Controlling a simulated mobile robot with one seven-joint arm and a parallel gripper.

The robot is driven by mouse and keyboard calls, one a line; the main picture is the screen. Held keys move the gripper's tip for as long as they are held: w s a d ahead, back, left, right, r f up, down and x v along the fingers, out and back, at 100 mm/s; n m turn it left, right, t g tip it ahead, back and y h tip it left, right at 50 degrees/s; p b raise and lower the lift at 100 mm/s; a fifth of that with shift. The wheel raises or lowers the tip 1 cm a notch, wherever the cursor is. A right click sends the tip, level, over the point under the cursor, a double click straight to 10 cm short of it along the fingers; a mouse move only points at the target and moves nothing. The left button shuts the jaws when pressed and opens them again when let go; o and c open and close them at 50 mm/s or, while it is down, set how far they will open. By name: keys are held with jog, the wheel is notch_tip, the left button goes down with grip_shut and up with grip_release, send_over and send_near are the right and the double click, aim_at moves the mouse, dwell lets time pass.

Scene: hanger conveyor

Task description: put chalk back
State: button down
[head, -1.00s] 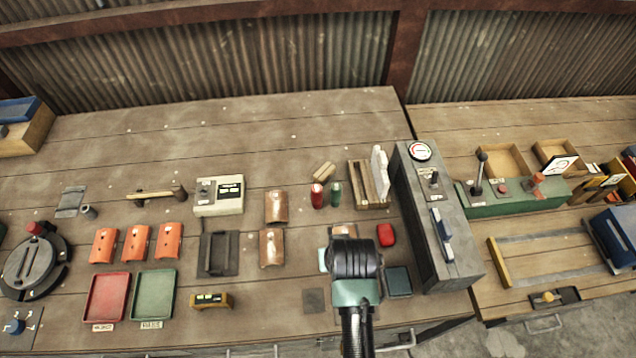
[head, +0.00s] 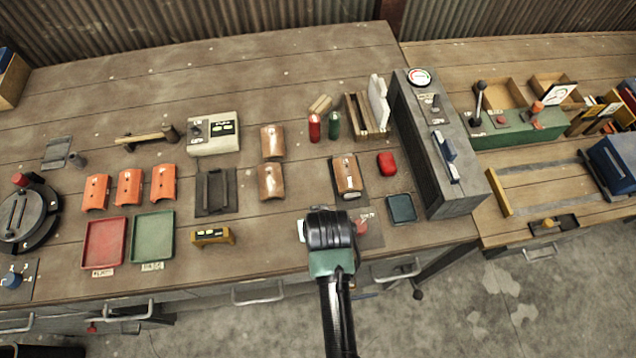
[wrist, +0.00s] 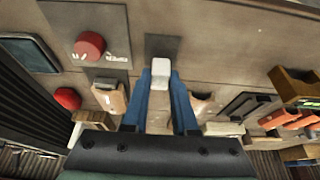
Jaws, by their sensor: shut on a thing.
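My gripper (wrist: 161,82) has two blue fingers shut on a small white block, likely the chalk (wrist: 160,67). In the wrist view, the block stands out between the fingertips, over or near a dark square patch (wrist: 164,45) on the bench; I cannot tell whether it touches. In the head view, my gripper (head: 331,232) is near the bench's front edge, and its wrist hides the fingers. A pale bit (head: 301,230) shows at its left side. A slatted wooden box (head: 362,117) with an upright white panel (head: 378,100) stands farther back.
A red knob (wrist: 90,45) on a grey plate is close beside the gripper. A copper tile on a dark base (head: 347,176), a red object (head: 387,163) and a blue-black pad (head: 401,208) lie nearby. A tall grey machine (head: 440,150) stands right.

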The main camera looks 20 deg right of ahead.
jog(key=shift+f, duration=1.1)
jog(key=shift+f, duration=0.1)
jog(key=c, duration=0.7)
grip_release()
jog(key=v, duration=1.2)
jog(key=shift+w, duration=0.1)
